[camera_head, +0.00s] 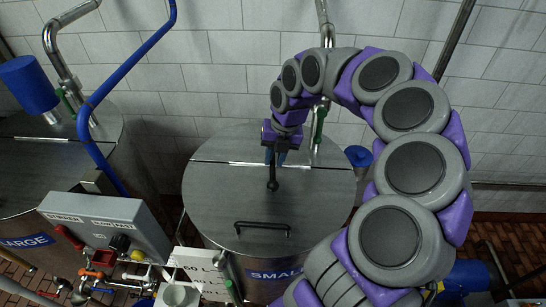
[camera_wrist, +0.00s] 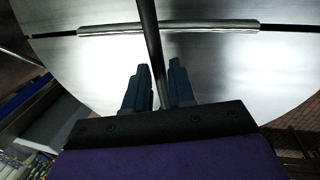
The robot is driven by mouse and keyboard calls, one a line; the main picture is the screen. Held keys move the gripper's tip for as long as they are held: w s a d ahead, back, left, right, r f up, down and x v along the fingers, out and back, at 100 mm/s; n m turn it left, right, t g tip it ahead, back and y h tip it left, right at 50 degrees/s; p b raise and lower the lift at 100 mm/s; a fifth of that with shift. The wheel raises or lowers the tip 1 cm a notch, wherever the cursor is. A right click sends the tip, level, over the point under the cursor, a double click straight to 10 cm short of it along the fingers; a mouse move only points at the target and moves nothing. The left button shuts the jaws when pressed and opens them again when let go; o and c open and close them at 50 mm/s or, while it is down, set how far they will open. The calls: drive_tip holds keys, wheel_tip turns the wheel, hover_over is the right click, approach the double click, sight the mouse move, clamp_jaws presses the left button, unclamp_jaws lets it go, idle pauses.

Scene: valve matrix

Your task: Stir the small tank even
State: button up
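The small tank (camera_head: 215,195) is a round steel vessel with a flat lid, a black bar handle (camera_head: 262,226) and a blue label reading "SMALL" in part. A dark rod with a black ball end (camera_head: 272,185) shows above the lid beside my gripper (camera_head: 276,157). In the wrist view the rod (camera_wrist: 151,30) runs down between the two blue fingers of my gripper (camera_wrist: 160,70). Narrow bright gaps show beside the rod, so the fingers look open around it. Where the rod meets the lid is hidden.
The large tank (camera_head: 28,165) stands at the left with a blue pipe (camera_head: 125,70). A grey control box (camera_head: 110,222) and several coloured valves (camera_head: 105,258) sit at lower left. A tiled wall (camera_head: 220,60) closes the back. A blue cylinder (camera_head: 358,157) is close to the small tank's right.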

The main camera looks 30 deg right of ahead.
drive_tip(key=o, duration=0.3)
drive_tip(key=shift+d+f, duration=0.1)
drive_tip(key=shift+d, duration=0.05)
drive_tip(key=shift+r, duration=0.25)
drive_tip(key=s+d+r+p, duration=0.1)
drive_tip(key=d+r, duration=0.2)
drive_tip(key=r, duration=1.3)
drive_tip(key=shift+s+r+p, duration=0.25)
drive_tip(key=shift+s+p, duration=0.1)
drive_tip(key=shift+p, duration=0.05)
